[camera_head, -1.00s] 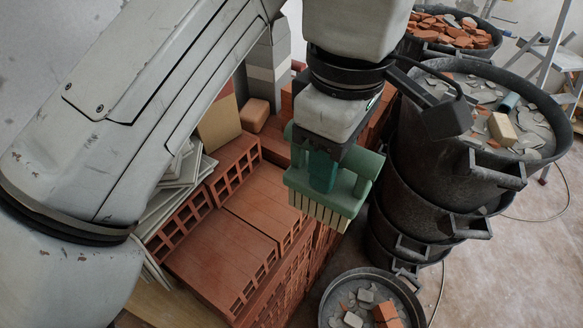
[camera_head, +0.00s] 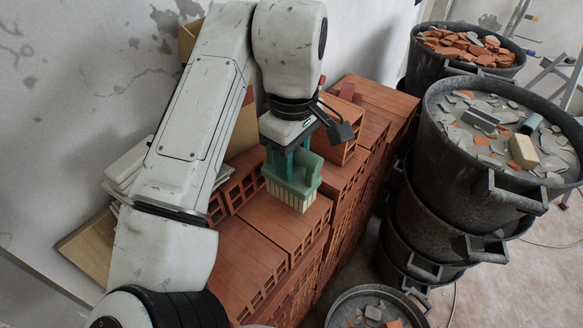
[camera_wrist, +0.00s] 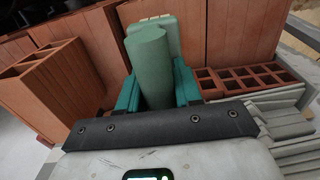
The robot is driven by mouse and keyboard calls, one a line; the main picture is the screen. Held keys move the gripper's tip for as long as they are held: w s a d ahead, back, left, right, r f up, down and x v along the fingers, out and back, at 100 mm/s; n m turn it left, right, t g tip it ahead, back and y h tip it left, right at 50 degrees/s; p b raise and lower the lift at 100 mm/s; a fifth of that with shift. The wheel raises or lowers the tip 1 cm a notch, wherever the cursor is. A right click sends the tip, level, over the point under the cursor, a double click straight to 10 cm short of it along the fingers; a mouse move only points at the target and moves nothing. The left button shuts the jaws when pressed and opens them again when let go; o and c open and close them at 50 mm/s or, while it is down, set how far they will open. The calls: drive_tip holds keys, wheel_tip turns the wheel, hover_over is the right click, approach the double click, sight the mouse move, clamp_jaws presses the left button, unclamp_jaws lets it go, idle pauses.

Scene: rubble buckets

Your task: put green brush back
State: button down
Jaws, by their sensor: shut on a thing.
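The green brush (camera_head: 294,185) has a pale green block and handle with cream bristles pointing down. My gripper (camera_head: 291,162), with teal fingers, is shut on its handle. In the head view the brush is over the top of the brick stack (camera_head: 290,222), with its bristles at or just above the bricks; I cannot tell whether they touch. In the wrist view the brush handle (camera_wrist: 150,70) stands between the teal fingers (camera_wrist: 158,92), with the brick tops beyond it.
A hollow brick (camera_head: 335,135) stands higher on the stack behind the brush. Stacked black buckets (camera_head: 440,190) with rubble stand at the right. Grey tiles (camera_wrist: 285,125) lie beside the bricks. A low bucket (camera_head: 340,305) is in front.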

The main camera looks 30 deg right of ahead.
drive_tip(key=shift+w+f+b, duration=0.1)
drive_tip(key=shift+f+b, duration=1.5)
drive_tip(key=shift+b, duration=0.3)
drive_tip(key=shift+f, duration=0.15)
drive_tip(key=c, duration=0.8)
unclamp_jaws()
drive_tip(key=shift+o, duration=0.2)
wheel_tip(320, 180, up, 12)
drive_tip(key=p, duration=0.3)
drive_tip(key=shift+p, duration=0.4)
